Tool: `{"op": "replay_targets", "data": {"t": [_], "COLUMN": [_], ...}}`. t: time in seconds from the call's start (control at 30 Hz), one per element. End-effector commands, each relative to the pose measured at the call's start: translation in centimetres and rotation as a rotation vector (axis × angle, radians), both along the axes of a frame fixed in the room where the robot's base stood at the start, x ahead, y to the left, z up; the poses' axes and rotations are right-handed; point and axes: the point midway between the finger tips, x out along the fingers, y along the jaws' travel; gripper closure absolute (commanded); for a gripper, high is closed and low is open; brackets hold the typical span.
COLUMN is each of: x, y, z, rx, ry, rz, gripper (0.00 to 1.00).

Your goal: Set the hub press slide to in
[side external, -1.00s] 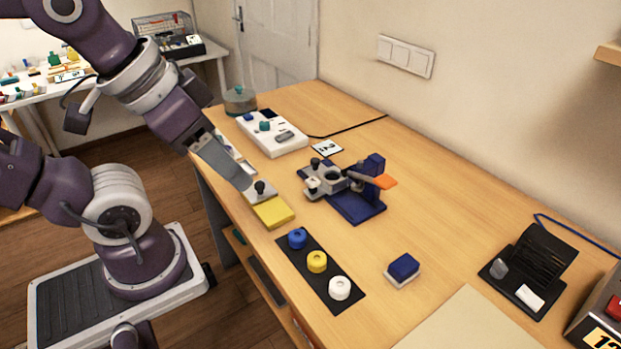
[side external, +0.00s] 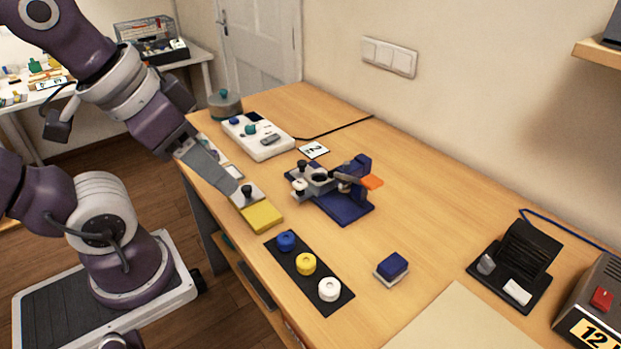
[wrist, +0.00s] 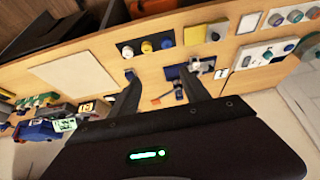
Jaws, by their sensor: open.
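The hub press (side external: 345,205) stands on the table as a blue base with a blue upright, grey metal parts with a black knob (side external: 302,166), and a lever with an orange end (side external: 372,182). I cannot tell the slide's position. In the wrist view the press (wrist: 176,73) lies near the right fingertip, partly behind it. My gripper (side external: 234,187) is open and empty, to the left of the press in the side view, apart from it. In the wrist view its fingers (wrist: 161,74) are spread wide with nothing between them.
A yellow block (side external: 262,217) and a grey plate with a black knob (side external: 247,194) lie by the gripper. A black strip (side external: 318,277) holds blue, yellow and white round pieces. A blue-and-white block (side external: 392,267) sits to the right.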

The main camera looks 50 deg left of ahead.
Motion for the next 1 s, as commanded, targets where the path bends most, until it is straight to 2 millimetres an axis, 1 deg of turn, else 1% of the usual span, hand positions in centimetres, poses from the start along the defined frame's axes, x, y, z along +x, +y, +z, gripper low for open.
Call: {"op": "replay_targets", "data": {"t": [0.13,0.17,0.2,0.27,0.33,0.37,0.4,0.47,0.5,0.57,0.6,0.67,0.7,0.8,0.83,0.9,1.0], "x": [0.0,0.0,0.1,1.1,3.6,5.3,7.8,11.8,14.4,18.2,20.5,23.5,25.1,27.6,28.1,28.7,29.1], "y": [0.0,0.0,0.0,0.2,0.9,1.4,2.3,4.0,5.3,7.7,9.4,12.0,13.7,17.1,17.8,19.1,19.8], "z": [0.0,0.0,0.1,0.5,1.3,1.7,2.0,1.8,1.1,-0.4,-1.9,-4.6,-6.5,-11.0,-12.1,-14.0,-15.5], "rx": [0.0,0.0,0.0,0.0,0.001,0.0,-0.001,-0.005,-0.009,-0.017,-0.024,-0.035,-0.043,-0.061,-0.066,-0.073,-0.078], "ry": [0.0,0.0,0.002,0.018,0.06,0.084,0.12,0.175,0.212,0.267,0.302,0.353,0.383,0.442,0.455,0.476,0.489], "rz": [0.0,0.0,0.001,0.013,0.039,0.055,0.079,0.115,0.139,0.174,0.198,0.229,0.247,0.284,0.29,0.301,0.309], "gripper": [0.45,0.49,0.56,0.56,0.56,0.56,0.56,0.56,0.56,0.56,0.56,0.56,0.56,0.56,0.56,0.56,0.56]}}
